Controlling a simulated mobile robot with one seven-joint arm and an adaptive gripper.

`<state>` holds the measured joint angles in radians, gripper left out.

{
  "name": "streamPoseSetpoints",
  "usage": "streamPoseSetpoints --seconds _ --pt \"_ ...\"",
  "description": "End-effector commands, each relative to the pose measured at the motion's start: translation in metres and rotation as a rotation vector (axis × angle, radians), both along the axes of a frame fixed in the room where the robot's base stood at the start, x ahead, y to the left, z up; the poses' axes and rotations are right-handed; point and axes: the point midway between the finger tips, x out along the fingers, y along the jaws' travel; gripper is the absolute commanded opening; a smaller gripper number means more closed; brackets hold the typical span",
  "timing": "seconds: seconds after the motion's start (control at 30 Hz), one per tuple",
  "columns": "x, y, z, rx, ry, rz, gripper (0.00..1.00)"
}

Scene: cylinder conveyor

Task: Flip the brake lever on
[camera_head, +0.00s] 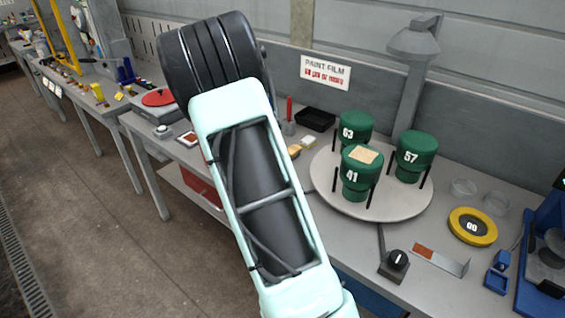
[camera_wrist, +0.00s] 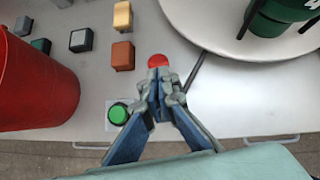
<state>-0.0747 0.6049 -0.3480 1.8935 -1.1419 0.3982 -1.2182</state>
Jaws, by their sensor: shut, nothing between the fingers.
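In the wrist view, a round red knob (camera_wrist: 158,61) shows just beyond my gripper's fingertips. It may be the end of the brake lever, but the fingers hide what lies below it. My gripper (camera_wrist: 160,82) is shut and empty, with its tips close to the knob; I cannot tell whether they touch. A thin dark rod (camera_wrist: 194,74) slants from the round turntable's edge to the right of the fingers. In the head view, the turntable (camera_head: 400,210) carries green cylinders marked 63, 57 and 41 (camera_head: 361,170). My arm hides the gripper and the red knob there.
A green button (camera_wrist: 118,113) is left of my fingers. Several small blocks (camera_wrist: 122,56) and a large red object (camera_wrist: 35,85) lie farther left. Bare tabletop lies right of my gripper.

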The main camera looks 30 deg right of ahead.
Motion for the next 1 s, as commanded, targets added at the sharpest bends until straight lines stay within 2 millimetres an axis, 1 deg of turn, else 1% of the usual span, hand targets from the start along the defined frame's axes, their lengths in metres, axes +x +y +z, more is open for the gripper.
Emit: streamPoseSetpoints --seconds 0.03,0.07,0.3,0.5,0.6,0.7,1.0 --pt "0.001 0.006 0.009 0.0 -0.001 0.002 0.0" --pt "0.002 0.009 0.012 0.0 0.0 0.001 0.0" --pt "-0.008 0.017 0.06 0.001 -0.006 -0.002 0.0" --pt "-0.015 0.024 0.09 0.0 -0.003 -0.002 0.0" --pt "-0.017 0.026 0.098 0.0 -0.002 -0.002 0.0" --pt "-0.018 0.027 0.102 0.0 -0.001 -0.001 0.0" --pt "-0.018 0.027 0.103 0.0 0.001 -0.001 0.0"
